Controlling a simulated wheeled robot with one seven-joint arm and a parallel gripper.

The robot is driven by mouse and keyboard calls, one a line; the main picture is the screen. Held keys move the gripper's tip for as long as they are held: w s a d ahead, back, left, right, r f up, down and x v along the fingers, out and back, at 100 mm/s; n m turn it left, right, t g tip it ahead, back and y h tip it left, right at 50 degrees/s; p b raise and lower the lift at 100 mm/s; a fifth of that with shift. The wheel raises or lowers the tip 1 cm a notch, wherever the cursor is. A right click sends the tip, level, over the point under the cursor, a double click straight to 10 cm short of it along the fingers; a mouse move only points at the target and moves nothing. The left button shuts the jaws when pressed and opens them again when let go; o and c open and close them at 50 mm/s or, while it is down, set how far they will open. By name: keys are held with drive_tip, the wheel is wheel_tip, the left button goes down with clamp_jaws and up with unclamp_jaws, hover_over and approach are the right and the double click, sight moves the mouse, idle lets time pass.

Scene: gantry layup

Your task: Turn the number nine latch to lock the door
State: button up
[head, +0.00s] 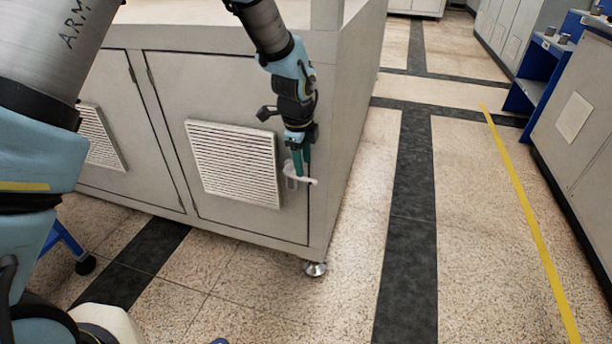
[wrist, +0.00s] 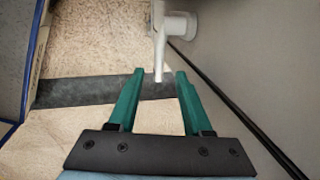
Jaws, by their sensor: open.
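The latch (head: 311,181) is a small white lever handle on the right edge of the grey cabinet door (head: 230,95). In the head view its lever points to the right, roughly level. In the wrist view the latch (wrist: 159,42) shows its round mount on the door face, and the lever's end reaches between my fingertips. My gripper (head: 301,170) has green fingers and is at the latch. In the wrist view my gripper (wrist: 160,75) is open, with a visible gap on both sides of the lever. No number is readable on the latch. The door looks flush with the cabinet.
The door has a white vent grille (head: 233,162). The cabinet stands on a metal foot (head: 315,268). The speckled floor to the right is clear, with a yellow line (head: 530,205). More cabinets (head: 575,110) and a blue shelf (head: 530,88) stand at the far right.

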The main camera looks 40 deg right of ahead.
sight(304, 179)
drive_tip(key=f, duration=0.5)
drive_tip(key=shift+w+d, duration=0.3)
drive_tip(key=shift+d, duration=0.05)
clamp_jaws()
idle(1.1)
